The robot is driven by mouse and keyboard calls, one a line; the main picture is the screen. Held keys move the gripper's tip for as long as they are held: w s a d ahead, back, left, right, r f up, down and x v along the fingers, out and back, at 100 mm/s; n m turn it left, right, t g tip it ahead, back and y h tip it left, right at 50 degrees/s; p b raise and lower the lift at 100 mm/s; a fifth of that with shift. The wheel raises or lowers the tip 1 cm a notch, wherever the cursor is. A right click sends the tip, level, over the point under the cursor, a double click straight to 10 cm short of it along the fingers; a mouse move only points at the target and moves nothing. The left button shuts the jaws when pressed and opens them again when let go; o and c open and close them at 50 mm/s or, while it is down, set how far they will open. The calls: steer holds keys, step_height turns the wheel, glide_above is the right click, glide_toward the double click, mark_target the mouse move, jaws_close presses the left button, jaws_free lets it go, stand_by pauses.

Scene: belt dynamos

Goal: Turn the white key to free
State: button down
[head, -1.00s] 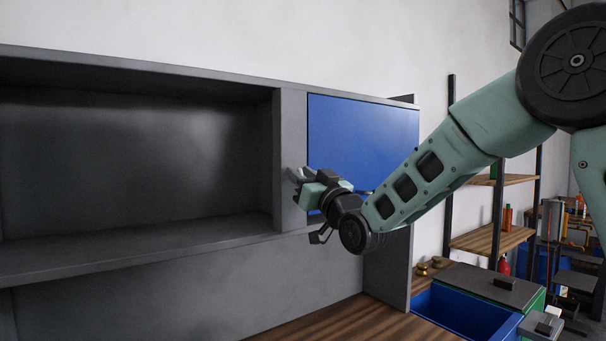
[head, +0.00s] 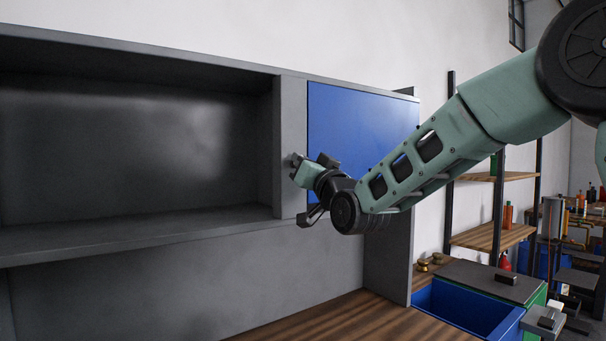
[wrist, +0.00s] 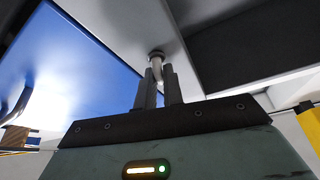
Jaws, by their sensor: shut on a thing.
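A pale, curved key-like piece (wrist: 157,66) juts from a round mount on the underside or face of the grey panel in the wrist view. I take it for the white key; its markings do not show. My gripper (wrist: 158,76) has its two dark fingers shut on either side of it. In the head view my gripper (head: 293,167) reaches the grey upright (head: 291,120) just left of the blue panel (head: 355,125). The key is hidden behind the gripper there.
An open, empty grey shelf bay (head: 130,150) lies to the left. A wooden worktop (head: 330,318) runs below. A blue bin (head: 465,310) and wooden shelves (head: 490,237) stand to the right.

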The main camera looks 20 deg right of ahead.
steer(key=shift+d+f+m+g+h+b, duration=0.1)
steer(key=shift+m+g+h+b, duration=0.7)
steer(key=shift+m, duration=2.15)
steer(key=shift+a+m+g+h+b, duration=0.1)
steer(key=shift+m+g+h+b, duration=0.75)
steer(key=shift+m, duration=2.15)
steer(key=shift+d+f+m+g+h+b, duration=0.1)
steer(key=shift+m+g+h+b, duration=0.2)
steer(key=shift+m+h, duration=1.8)
steer(key=shift+m+y, duration=0.85)
steer(key=shift+m, duration=0.1)
steer(key=c, duration=1.5)
jaws_free()
steer(key=shift+s, duration=0.1)
